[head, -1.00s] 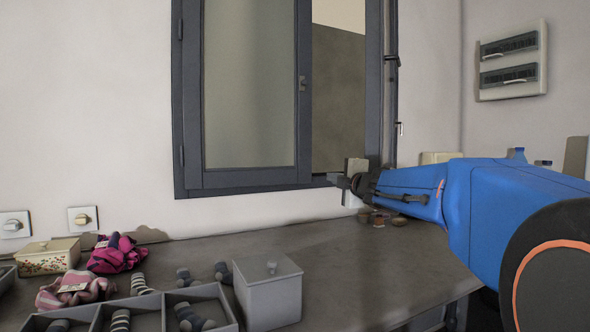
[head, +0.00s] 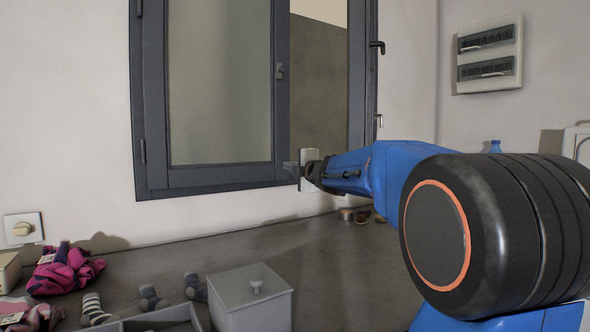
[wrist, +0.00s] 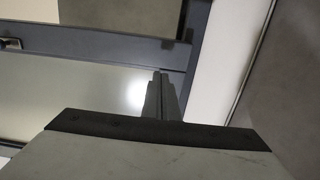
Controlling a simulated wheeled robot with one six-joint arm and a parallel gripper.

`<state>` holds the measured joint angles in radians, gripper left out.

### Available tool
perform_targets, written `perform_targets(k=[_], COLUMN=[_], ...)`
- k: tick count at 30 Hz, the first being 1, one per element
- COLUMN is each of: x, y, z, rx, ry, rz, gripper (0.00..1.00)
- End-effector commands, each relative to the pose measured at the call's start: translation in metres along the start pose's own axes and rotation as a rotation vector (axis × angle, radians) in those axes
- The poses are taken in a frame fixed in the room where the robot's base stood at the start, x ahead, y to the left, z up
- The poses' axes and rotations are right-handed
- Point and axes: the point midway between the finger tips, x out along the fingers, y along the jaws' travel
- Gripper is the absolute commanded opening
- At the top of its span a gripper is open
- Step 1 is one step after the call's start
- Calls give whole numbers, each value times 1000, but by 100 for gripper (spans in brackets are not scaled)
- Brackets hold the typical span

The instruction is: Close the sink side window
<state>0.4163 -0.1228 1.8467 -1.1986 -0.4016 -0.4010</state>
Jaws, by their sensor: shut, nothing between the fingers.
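A dark grey window frame (head: 150,120) is set in the wall in the head view. Its left sash, with a frosted pane (head: 220,90), carries a small dark handle (head: 280,71) on its right stile. Right of that is a gap (head: 318,80) through which a grey-brown surface shows. A dark upright with a black lever (head: 377,46) stands at the far right. I cannot tell which part is the sink side window. My gripper (head: 290,168) is shut and empty, low by the frame's bottom rail. In the wrist view its fingers (wrist: 160,97) are together before a pane; contact is unclear.
Below is a dark countertop (head: 330,260) with a grey lidded box (head: 250,298), pink cloth items (head: 65,270), striped rolled items (head: 93,310) and a tray (head: 165,320). Small pots (head: 362,215) stand behind my arm. A breaker panel (head: 488,55) hangs on the right wall.

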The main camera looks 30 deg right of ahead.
Motion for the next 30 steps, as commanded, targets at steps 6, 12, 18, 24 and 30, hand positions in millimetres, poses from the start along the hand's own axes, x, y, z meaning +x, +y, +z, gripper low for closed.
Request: perform_targets(k=[6, 12, 18, 24, 30], x=[37, 60, 69, 70, 70], y=[-1, -1, 0, 0, 0], z=[-1, 0, 0, 0, 0], rx=[0, 0, 0, 0, 0], ry=[2, 0, 1, 0, 0], rz=[-1, -1, 0, 0, 0], gripper=[0, 0, 0, 0, 0])
